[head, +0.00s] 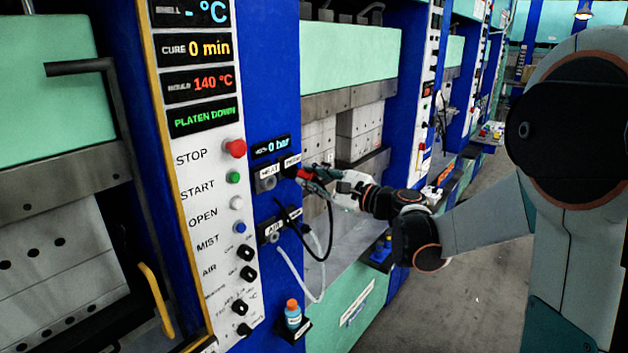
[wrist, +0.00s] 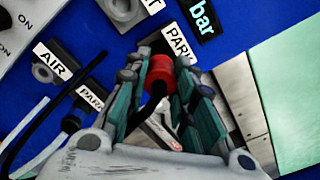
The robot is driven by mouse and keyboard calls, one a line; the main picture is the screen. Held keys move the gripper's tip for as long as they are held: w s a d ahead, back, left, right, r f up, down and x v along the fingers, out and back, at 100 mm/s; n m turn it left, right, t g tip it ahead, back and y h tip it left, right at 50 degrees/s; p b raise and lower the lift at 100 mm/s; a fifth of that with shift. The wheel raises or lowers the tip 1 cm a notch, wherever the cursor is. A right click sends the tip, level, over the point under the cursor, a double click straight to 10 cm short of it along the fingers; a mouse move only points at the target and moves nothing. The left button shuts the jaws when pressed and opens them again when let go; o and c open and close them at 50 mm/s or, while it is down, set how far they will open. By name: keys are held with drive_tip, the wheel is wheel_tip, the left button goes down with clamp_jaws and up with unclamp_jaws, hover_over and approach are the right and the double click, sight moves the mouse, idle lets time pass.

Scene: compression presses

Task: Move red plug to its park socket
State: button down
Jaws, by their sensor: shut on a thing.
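The red plug (head: 303,174) is between the fingers of my gripper (head: 311,177), close to the blue panel. In the wrist view the red plug (wrist: 157,92) sits between both fingers of my gripper (wrist: 157,88), which is shut on it. Its front end points at a dark socket fitting (wrist: 153,43) beside the upper PARK label (wrist: 178,43). I cannot tell whether plug and socket touch. In the head view the upper PARK label (head: 292,161) is just above the plug, right of the HEAT socket (head: 266,183).
Below are the AIR socket (head: 272,237) and a second PARK label (wrist: 90,97). A black cable (head: 326,232) and a white hose (head: 291,272) hang there. A bottle (head: 293,315) stands on a small shelf. The press opening (head: 350,205) is to the right.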

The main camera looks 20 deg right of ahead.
drive_tip(key=shift+x, duration=1.25)
drive_tip(key=c, duration=1.3)
unclamp_jaws()
drive_tip(key=v, duration=1.2)
